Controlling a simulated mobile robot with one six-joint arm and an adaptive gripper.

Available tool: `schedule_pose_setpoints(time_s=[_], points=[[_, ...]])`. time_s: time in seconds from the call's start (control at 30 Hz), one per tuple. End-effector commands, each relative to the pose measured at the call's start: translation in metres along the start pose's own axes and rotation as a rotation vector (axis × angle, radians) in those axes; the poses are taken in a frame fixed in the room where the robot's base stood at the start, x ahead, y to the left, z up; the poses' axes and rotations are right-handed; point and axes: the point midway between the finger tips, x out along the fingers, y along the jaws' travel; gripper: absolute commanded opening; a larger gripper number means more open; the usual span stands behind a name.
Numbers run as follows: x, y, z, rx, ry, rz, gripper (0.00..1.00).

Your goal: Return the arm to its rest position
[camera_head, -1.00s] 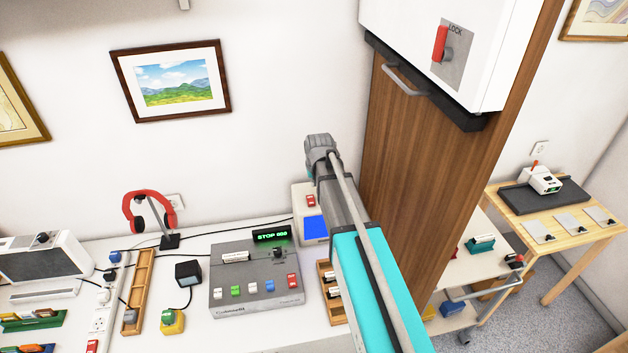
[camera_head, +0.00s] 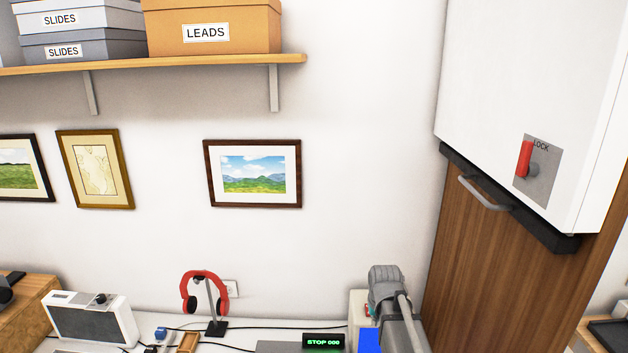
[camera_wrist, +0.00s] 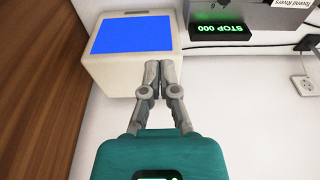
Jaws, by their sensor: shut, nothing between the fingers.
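My gripper (camera_wrist: 160,68) is shut and empty in the wrist view, its two grey fingers together. The fingertips appear in front of the lower right side of a cream box with a blue screen (camera_wrist: 132,35); I cannot tell the gap between them. In the head view part of my arm (camera_head: 388,290) rises from the lower edge, right of centre. It partly covers the same blue-screen box (camera_head: 368,340). My fingers cannot be made out there.
A white wall cabinet (camera_head: 530,90) with a red lock lever (camera_head: 526,158) and a brown wooden panel (camera_head: 490,270) stand to the right. A shelf (camera_head: 200,64) with boxes is high left. Red headphones (camera_head: 191,304) and a STOP 000 display (camera_head: 323,342) are on the bench.

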Motion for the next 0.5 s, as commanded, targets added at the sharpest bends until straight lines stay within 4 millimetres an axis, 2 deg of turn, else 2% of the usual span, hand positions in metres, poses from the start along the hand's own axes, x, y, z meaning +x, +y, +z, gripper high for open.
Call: schedule_pose_setpoints(time_s=[0.03,0.2,0.33,0.5], points=[[0.012,-0.003,0.029,-0.004,-0.023,-0.001,0.0],[0.027,-0.011,0.095,-0.017,-0.102,-0.002,0.0],[0.034,-0.015,0.132,-0.024,-0.15,-0.002,0.0],[0.037,-0.017,0.156,-0.029,-0.185,-0.001,0.0]])
